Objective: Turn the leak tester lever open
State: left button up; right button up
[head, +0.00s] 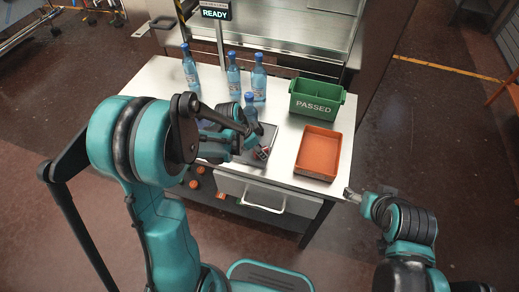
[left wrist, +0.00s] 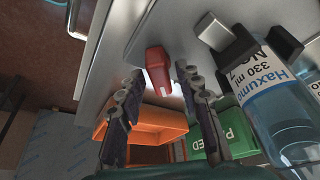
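The leak tester is a grey metal unit (head: 268,133) on the white table, partly hidden behind my left arm. Its red lever handle (head: 262,153) shows at its front, by my left gripper (head: 255,146). In the left wrist view the red handle (left wrist: 157,70) appears between the spread fingertips of my left gripper (left wrist: 158,75), with gaps on both sides. I see no contact. A blue bottle (head: 251,108) stands at the tester; its labelled body (left wrist: 275,95) fills the right of the wrist view. My right gripper (head: 350,193) is off the table's right edge, too small to judge.
Several blue bottles (head: 233,75) stand at the back of the table. A green PASSED bin (head: 317,103) and an orange tray (head: 318,152) are on the right. A READY display (head: 215,13) stands behind. A drawer (head: 263,193) with a handle is below the tabletop.

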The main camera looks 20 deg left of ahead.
pick_arm(q)
grip_shut()
jog(key=shift+n, duration=0.4)
jog(key=n+t+y+b, duration=0.1)
jog(key=n, duration=0.1)
jog(key=shift+d+n, duration=0.1)
jog(key=shift+n, duration=0.3)
jog(key=n+y, duration=0.1)
jog(key=n, duration=0.3)
jog(key=shift+s+d+n+t+y+b, duration=0.1)
jog(key=shift+d+n+t+y+b, duration=0.05)
jog(key=shift+n+t+y+b, duration=0.2)
jog(key=n+y, duration=0.2)
jog(key=n, duration=0.3)
jog(key=shift+d+b, duration=0.15)
jog(key=shift+b, duration=0.2)
jog(key=n+g+y, duration=0.1)
jog(key=n, duration=0.3)
jog(key=shift+n+y, duration=0.35)
jog(key=shift+n, duration=0.1)
